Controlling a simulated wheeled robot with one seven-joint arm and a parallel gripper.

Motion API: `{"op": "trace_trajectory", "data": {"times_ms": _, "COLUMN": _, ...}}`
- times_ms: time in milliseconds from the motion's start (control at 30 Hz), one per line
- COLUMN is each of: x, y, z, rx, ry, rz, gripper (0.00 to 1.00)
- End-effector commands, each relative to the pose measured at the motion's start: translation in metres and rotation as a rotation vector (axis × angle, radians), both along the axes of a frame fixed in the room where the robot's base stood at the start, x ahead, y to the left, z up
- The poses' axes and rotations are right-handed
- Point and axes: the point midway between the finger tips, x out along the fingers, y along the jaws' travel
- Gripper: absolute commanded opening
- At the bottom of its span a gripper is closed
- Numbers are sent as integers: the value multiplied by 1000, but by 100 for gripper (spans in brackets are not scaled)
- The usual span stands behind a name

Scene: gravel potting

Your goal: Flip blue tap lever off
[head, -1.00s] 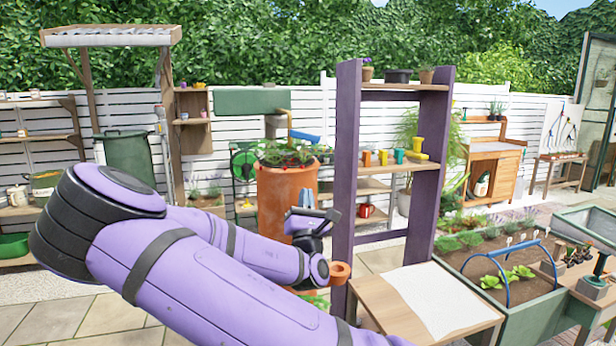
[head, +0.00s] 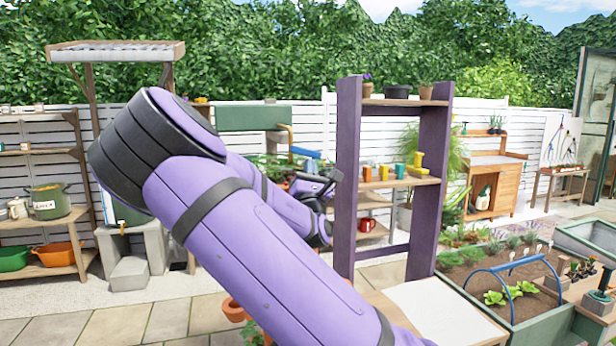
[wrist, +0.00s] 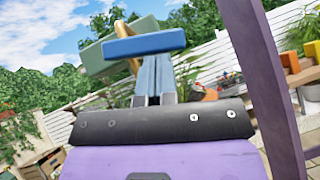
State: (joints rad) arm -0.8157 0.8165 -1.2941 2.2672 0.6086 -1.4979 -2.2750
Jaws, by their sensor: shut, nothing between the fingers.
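The blue tap lever (head: 305,152) sticks out to the right of a brass tap (head: 289,132) below a green tank (head: 253,117). In the wrist view the lever (wrist: 143,44) is a broad blue bar, with part of the brass tap (wrist: 133,65) and the green tank (wrist: 100,58) behind it. My gripper (head: 302,176) is shut and empty, just below the lever in the head view. In the wrist view its fingers (wrist: 154,72) point up at the lever, whose bar is just above the tips. I cannot tell whether they touch.
A purple shelf post (head: 348,180) stands close to the right of my gripper; it also shows in the wrist view (wrist: 262,80). Small colored pots (head: 384,172) stand on the shelf. Plants (head: 268,165) are below the tap. A white fence (head: 235,140) runs behind.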

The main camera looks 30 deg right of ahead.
Motion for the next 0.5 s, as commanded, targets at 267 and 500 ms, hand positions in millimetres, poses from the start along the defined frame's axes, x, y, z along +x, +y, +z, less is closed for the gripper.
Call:
{"op": "trace_trajectory", "data": {"times_ms": 267, "x": 0, "y": 0, "z": 1, "rx": 0, "ry": 0, "rz": 0, "gripper": 0}}
{"op": "trace_trajectory", "data": {"times_ms": 500, "x": -1, "y": -2, "z": 2, "rx": -38, "ry": 11, "rz": -1, "gripper": 0}}
